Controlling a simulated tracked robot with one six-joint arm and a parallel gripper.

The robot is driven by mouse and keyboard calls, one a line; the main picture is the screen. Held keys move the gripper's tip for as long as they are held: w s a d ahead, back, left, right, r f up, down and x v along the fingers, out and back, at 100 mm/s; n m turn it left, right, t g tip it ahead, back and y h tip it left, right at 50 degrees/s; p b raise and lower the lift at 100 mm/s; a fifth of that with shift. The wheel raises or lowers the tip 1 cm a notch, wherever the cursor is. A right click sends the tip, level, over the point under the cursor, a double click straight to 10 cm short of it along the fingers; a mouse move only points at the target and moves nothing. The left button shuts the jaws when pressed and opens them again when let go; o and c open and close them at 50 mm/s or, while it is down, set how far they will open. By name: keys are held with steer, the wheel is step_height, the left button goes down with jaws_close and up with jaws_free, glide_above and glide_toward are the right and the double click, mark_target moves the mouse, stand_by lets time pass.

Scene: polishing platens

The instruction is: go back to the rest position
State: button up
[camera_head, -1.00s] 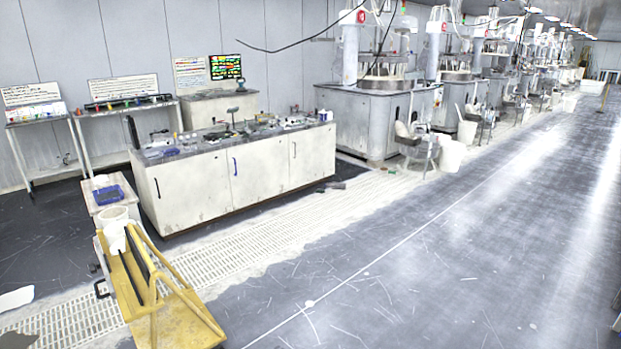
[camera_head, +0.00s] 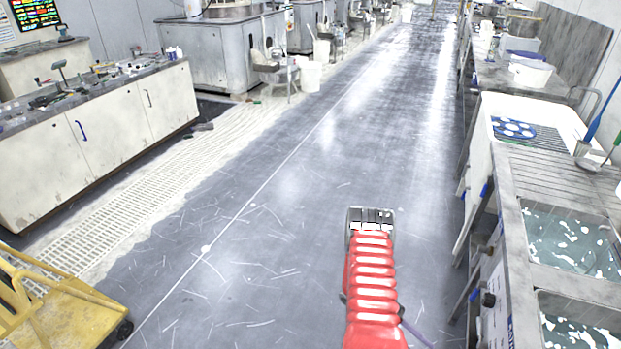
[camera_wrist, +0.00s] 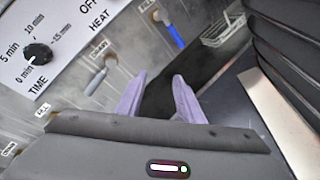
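My gripper (camera_wrist: 160,82) shows in the wrist view with two pale purple fingers standing apart. Nothing is between them, so it is open and empty. The fingers point toward the front of a grey metal unit with a white control panel (camera_wrist: 75,45), which carries a black time knob and a heat label. I cannot tell how far the fingers are from it. In the head view my red ribbed arm reaches up from the bottom edge over the floor; the fingers cannot be made out there.
A wash bench with water-filled basins (camera_head: 570,240) and a white tub (camera_head: 545,115) runs along the right, close to my arm. A yellow cart (camera_head: 65,315) stands at lower left. A white cabinet bench (camera_head: 95,140) is at left. The grey floor (camera_head: 290,180) between them is clear.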

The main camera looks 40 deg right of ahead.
steer(key=w+a+r+n+t+y, duration=0.1)
steer(key=w+a+r+t, duration=0.2)
steer(key=w+a+r, duration=0.45)
steer(key=w+a+r+n+t+y, duration=0.1)
steer(key=w+a+r+t, duration=0.35)
steer(key=r, duration=0.55)
steer(key=w+a+r+n+t+y, duration=0.1)
steer(key=w+a+r+t, duration=0.1)
steer(key=w+a+r, duration=0.5)
steer(key=s+a+r+n+t, duration=0.1)
steer(key=a+r+t, duration=0.4)
steer(key=a+r, duration=0.5)
steer(key=s+a+r+n+t, duration=0.2)
steer(key=a+r+t, duration=0.4)
steer(key=a+r, duration=0.4)
step_height(320, 180, up, 5)
steer(key=shift+a+f+n+y, duration=0.1)
steer(key=shift+a+n+y, duration=0.2)
steer(key=shift+a, duration=0.05)
stand_by(2.9)
